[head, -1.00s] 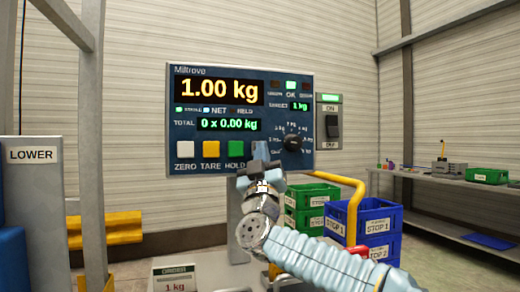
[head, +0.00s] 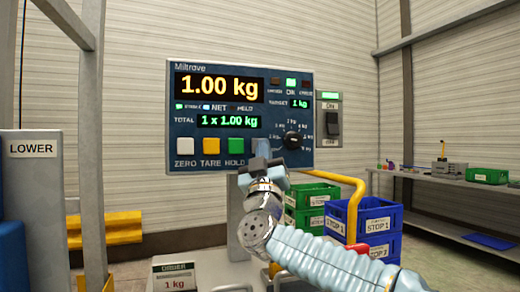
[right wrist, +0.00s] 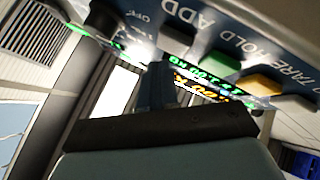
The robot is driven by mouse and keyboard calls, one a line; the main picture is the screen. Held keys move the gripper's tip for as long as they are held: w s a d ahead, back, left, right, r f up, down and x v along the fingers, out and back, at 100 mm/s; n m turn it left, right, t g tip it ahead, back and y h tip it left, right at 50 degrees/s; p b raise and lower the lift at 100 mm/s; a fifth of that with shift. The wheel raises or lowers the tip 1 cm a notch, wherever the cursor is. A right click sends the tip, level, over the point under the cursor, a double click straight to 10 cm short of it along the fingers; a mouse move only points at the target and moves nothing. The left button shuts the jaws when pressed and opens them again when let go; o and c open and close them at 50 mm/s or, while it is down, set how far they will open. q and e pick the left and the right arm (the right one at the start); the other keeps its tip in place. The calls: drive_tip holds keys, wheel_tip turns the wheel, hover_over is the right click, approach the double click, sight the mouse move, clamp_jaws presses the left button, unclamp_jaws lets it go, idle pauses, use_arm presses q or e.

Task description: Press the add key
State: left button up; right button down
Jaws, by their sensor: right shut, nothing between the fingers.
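The blue scale panel (head: 185,130) shows 1.00 kg in amber, and its total line reads 1 x 1.00 kg. White, yellow and green keys sit in a row above ZERO, TARE and HOLD. My left gripper is not in view.
A dial (head: 292,140) is just right of my gripper, and an on/off switch box (head: 333,122) is beyond it. Green crates (head: 310,196) and blue crates (head: 376,218) stand below right, near a yellow rail (head: 357,200). A grey post (head: 92,150) rises at left.

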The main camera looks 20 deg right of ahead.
drive_tip(key=s+b, duration=0.2)
drive_tip(key=s, duration=0.3)
drive_tip(key=shift+d, duration=0.1)
idle(0.3)
idle(0.7)
